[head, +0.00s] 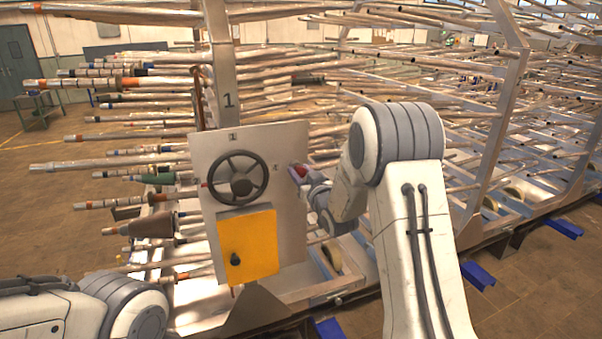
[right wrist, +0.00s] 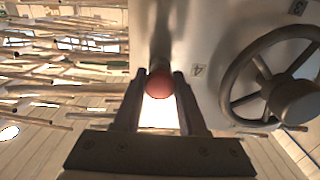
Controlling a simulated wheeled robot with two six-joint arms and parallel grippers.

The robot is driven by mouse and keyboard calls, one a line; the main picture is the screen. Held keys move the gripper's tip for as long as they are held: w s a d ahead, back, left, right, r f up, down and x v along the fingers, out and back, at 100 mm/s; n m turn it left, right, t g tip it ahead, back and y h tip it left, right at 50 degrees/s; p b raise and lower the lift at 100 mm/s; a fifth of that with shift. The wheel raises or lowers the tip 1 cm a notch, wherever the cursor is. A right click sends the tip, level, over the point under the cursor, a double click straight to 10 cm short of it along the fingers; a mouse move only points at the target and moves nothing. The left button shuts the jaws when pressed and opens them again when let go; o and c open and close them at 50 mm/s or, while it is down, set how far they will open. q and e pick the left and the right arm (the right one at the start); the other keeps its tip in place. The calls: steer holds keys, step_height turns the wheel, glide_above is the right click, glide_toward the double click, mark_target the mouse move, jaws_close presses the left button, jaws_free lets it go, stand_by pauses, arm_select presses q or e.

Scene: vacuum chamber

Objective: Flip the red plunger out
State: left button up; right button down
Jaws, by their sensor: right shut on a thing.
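The red plunger (head: 301,169) is at the right edge of the upright grey panel (head: 292,235). Its round red knob (right wrist: 160,84) shows in the right wrist view between my fingertips, with a grey shaft behind it running to the panel. My right gripper (right wrist: 160,92) is shut on the knob, one finger on each side. In the head view my right gripper (head: 299,174) is partly hidden by its own wrist. Only a link of my left arm shows at the lower left; its gripper is out of view.
A dark handwheel (head: 238,178) is on the panel, left of the plunger, and also shows in the right wrist view (right wrist: 283,92). A yellow box (head: 250,247) with a black knob (head: 235,259) is below it. Racks of metal tubes (head: 445,65) crowd the space behind.

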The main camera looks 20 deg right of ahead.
steer(key=shift+s+f+b, duration=0.2)
steer(key=shift+s+b, duration=0.65)
steer(key=shift+b, duration=0.1)
steer(key=shift+s+r, duration=0.1)
steer(key=shift+s, duration=0.3)
steer(key=shift+d, duration=0.1)
steer(key=c, duration=0.9)
jaws_free()
steer(key=o, duration=0.4)
steer(key=shift+s+r, duration=0.1)
steer(key=shift+s, duration=0.05)
steer(key=shift+o, duration=0.2)
